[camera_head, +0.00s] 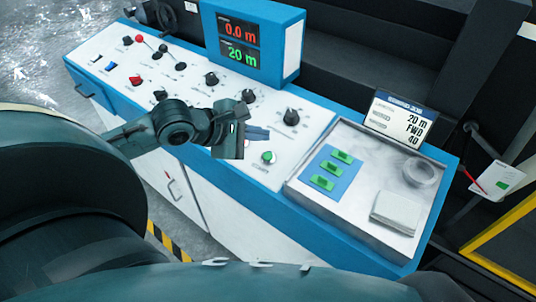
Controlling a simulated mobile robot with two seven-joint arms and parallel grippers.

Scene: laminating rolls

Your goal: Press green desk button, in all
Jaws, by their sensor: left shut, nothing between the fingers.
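A round green button (267,157) with a light rim sits on the white top of the blue console (295,150), near its front edge. My left gripper (262,134) is shut and empty. Its fingertips are close to the green button, just behind it in the picture. I cannot tell whether they touch the panel or hover above it. The button is not covered. My right gripper is not in view.
Black knobs (291,116) and red switches stand on the panel. A display box (252,42) reads 0.0 m and 20 m. The tray (300,196) at right holds a blue plate with green pieces, a roll of tape and a white pad. A sign (397,118) reads 20 m, FWD, 40.

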